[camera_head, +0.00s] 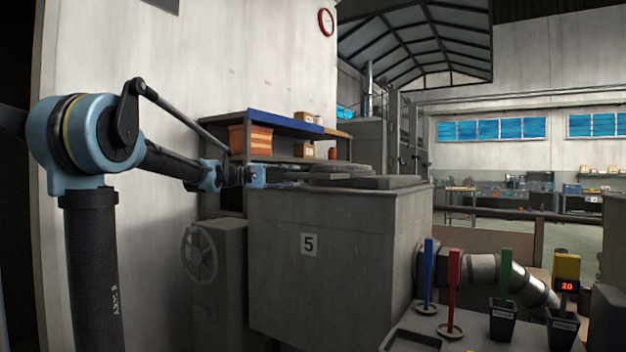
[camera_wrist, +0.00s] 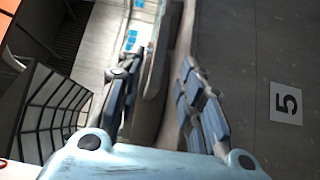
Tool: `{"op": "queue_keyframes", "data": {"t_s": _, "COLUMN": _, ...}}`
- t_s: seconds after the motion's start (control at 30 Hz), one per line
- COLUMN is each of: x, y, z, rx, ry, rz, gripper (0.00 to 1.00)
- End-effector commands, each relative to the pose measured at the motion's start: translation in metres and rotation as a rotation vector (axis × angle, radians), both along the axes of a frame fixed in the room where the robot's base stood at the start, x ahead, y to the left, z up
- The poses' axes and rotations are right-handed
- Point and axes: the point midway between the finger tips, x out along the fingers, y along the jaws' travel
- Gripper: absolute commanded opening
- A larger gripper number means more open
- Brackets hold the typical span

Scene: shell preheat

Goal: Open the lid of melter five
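Melter five (camera_head: 330,255) is a large grey box with a white "5" plate on its front. Its flat grey lid (camera_head: 385,182) lies on top and looks shut. My gripper (camera_head: 288,175) reaches in from the left at lid height, by the top left edge of the melter. In the wrist view, my gripper (camera_wrist: 158,85) has its two blue-grey fingers spread apart. A grey edge at the top of the melter runs between them, and I cannot tell whether either finger touches it. The "5" plate (camera_wrist: 286,103) shows sideways at the right.
A shelf (camera_head: 285,128) with boxes and an orange bin stands behind. A handwheel (camera_head: 199,254) is left of the melter. A bench at front right holds blue, red and green tools (camera_head: 453,280) and a red display (camera_head: 567,286). A pipe (camera_head: 490,270) runs behind them.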

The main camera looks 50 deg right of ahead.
Motion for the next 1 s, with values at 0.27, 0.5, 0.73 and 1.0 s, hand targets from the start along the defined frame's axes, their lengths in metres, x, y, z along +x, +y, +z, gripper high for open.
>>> {"op": "queue_keyframes", "data": {"t_s": 0.27, "x": -0.032, "y": -0.037, "z": 0.0, "rx": 0.0, "ry": 0.0, "rz": -0.004, "gripper": 0.35}}
{"op": "queue_keyframes", "data": {"t_s": 0.5, "x": -0.052, "y": -0.06, "z": 0.0, "rx": 0.0, "ry": 0.0, "rz": -0.003, "gripper": 0.35}}
{"op": "queue_keyframes", "data": {"t_s": 0.73, "x": -0.058, "y": -0.068, "z": 0.0, "rx": 0.0, "ry": 0.0, "rz": -0.001, "gripper": 0.35}}
{"op": "queue_keyframes", "data": {"t_s": 1.0, "x": -0.058, "y": -0.068, "z": 0.0, "rx": 0.0, "ry": 0.0, "rz": 0.0, "gripper": 0.3}}
